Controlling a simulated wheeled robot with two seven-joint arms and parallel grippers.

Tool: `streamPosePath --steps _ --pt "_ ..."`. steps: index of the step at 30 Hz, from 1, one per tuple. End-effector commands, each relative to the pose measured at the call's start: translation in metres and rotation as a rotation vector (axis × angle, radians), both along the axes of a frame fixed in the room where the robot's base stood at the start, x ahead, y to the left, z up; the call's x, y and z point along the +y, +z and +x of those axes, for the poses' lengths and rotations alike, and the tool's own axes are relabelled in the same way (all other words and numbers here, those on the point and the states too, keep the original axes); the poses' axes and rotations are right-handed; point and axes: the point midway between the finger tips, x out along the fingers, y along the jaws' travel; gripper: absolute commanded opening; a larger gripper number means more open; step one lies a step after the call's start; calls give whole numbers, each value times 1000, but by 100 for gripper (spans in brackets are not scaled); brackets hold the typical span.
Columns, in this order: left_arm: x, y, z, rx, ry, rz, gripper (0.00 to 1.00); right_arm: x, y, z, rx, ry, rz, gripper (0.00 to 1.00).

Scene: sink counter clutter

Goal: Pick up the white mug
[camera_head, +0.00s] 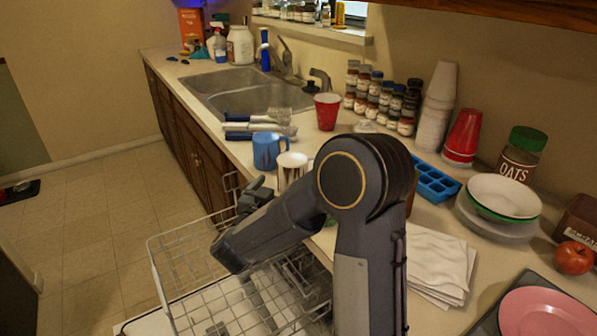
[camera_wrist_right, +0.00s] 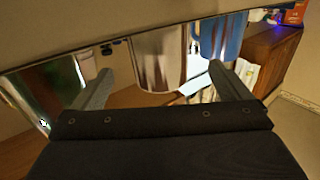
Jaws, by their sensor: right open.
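The white mug (camera_head: 291,160) stands on the counter, with brown streaks on its side; my arm hides part of it. It also shows in the right wrist view (camera_wrist_right: 158,50), ahead of and between the two spread fingers. My right gripper (camera_head: 258,188) is open and empty, just left of the mug in the head view. Its fingers also show in the right wrist view (camera_wrist_right: 160,72). I cannot tell whether a finger touches the mug. My left gripper is not in view.
A blue mug (camera_head: 266,152) stands close behind the white mug; it also shows in the wrist view (camera_wrist_right: 222,35). A wire dish rack (camera_head: 185,262) lies under my forearm. A red cup (camera_head: 327,110), a blue ice tray (camera_head: 436,184) and folded white cloths (camera_head: 440,262) are on the counter.

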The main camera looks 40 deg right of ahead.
Motion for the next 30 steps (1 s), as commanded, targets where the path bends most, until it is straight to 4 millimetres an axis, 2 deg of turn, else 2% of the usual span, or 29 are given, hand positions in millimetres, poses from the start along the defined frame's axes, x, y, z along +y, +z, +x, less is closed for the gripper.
streamPosePath --steps 8,18,28,30 --pt "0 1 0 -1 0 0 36 -24 -1 8 10 -32 -20 97" --pt "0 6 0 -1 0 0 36 -62 1 34 8 -30 -20 97" --pt "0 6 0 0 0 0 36 -68 1 37 8 -26 -19 97" --pt "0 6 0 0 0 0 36 -68 1 37 8 -26 -19 88"
